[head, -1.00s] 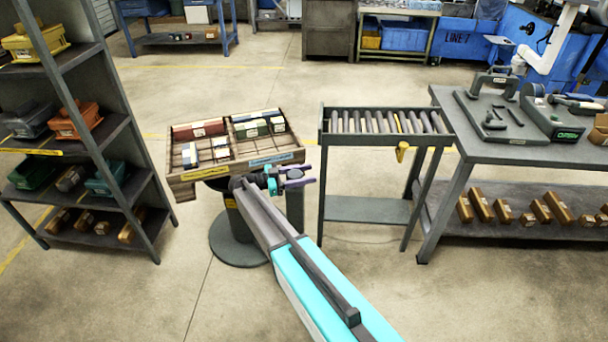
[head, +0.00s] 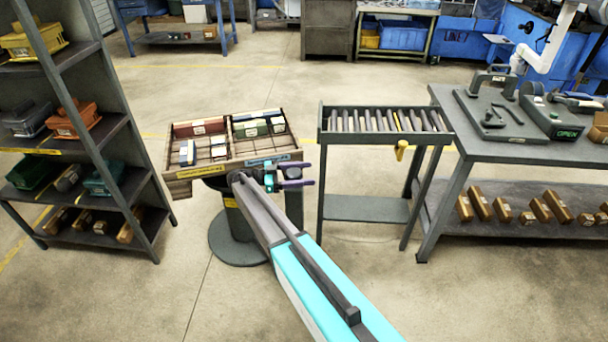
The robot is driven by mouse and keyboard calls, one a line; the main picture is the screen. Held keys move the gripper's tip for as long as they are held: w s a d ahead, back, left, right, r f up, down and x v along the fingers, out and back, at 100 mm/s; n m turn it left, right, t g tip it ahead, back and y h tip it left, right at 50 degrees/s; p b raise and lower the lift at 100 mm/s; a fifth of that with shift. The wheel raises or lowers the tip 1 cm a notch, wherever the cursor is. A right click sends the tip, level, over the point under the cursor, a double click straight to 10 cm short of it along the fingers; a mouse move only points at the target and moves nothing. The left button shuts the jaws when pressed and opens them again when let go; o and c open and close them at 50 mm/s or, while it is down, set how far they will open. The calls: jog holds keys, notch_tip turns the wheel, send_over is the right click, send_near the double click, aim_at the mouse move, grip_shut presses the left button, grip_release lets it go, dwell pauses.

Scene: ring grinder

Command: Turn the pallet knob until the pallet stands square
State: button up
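The pallet (head: 183,172) is a shallow wooden tray with compartments, holding several coloured blocks, on a round dark pedestal (head: 222,238). It stands slightly askew in the head view, its front edge rising to the right. Yellow and blue labels mark that edge. My gripper (head: 313,175) is at the pallet's right front corner, its two purple fingers pointing right. The fingers look apart, with nothing visible between them. I cannot make out the pallet knob; my arm covers part of the pallet's front and the pedestal. Contact between gripper and pallet cannot be told.
A roller stand (head: 364,138) with a yellow handle (head: 401,150) stands right of the pallet, across a narrow gap. Further right is a grey workbench (head: 470,150) with fixtures. A shelf rack (head: 130,190) with bins stands close on the left. Open floor lies behind the pallet.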

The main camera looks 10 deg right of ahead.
aim_at(287, 176)
jog(key=shift+w+a+f+b, duration=0.15)
jog(key=shift+a+b, duration=0.6)
jog(key=shift+a, duration=0.5)
jog(key=shift+w+a+f+b, duration=0.15)
jog(key=shift+a+b, duration=0.6)
jog(key=shift+a, duration=0.45)
jog(key=shift+a+r+b, duration=0.1)
jog(key=shift+a+b, duration=0.65)
jog(key=shift+b, duration=0.4)
jog(key=shift+w+a+r+b, duration=0.1)
jog(key=shift+a+r+b, duration=0.05)
jog(key=shift+a+b, duration=0.4)
